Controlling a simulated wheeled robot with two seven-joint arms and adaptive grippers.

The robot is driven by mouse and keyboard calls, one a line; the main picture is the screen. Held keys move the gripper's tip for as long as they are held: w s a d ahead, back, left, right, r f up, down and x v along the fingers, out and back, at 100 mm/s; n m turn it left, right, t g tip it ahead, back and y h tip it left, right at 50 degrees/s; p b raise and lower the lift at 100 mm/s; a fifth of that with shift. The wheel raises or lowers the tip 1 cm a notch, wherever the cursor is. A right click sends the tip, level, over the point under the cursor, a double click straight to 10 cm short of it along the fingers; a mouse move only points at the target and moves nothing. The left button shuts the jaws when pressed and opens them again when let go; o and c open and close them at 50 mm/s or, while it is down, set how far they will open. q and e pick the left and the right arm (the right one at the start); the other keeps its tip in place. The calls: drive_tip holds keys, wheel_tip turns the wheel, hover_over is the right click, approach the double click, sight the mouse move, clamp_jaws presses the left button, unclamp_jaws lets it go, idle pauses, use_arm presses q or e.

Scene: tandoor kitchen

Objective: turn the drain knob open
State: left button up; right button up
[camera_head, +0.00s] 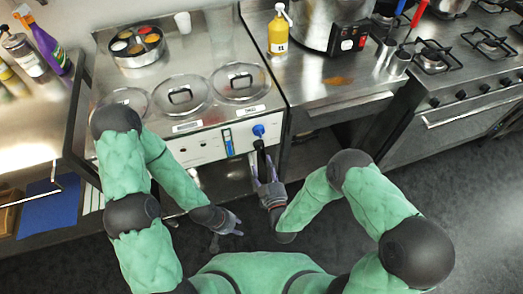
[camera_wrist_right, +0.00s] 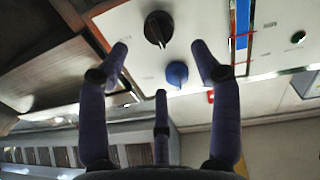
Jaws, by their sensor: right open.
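A blue knob (camera_head: 258,130) is on the white front panel (camera_head: 204,148) of the steel counter unit, at its right end. A black knob (camera_wrist_right: 158,28) shows beside it in the right wrist view, where the blue knob (camera_wrist_right: 176,74) also shows. No label tells which is the drain knob. My right gripper (camera_head: 264,168) is open just in front of the panel, below the blue knob. Its fingers (camera_wrist_right: 162,75) are spread around the blue knob in the picture; contact cannot be seen. My left gripper (camera_head: 230,224) hangs open and empty in front of the unit, lower left.
Round steel lids (camera_head: 240,80) and a spice tin (camera_head: 136,46) are on the unit. A yellow bottle (camera_head: 278,32) and a large pot (camera_head: 325,24) stand to the right, with a gas stove (camera_head: 445,62) beyond. The floor to the right is clear.

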sight(260, 149)
drive_tip(key=b+x, duration=0.1)
drive_tip(key=x, duration=0.6)
drive_tip(key=shift+w+b, duration=0.25)
drive_tip(key=shift+b, duration=0.15)
drive_tip(key=c, duration=1.1)
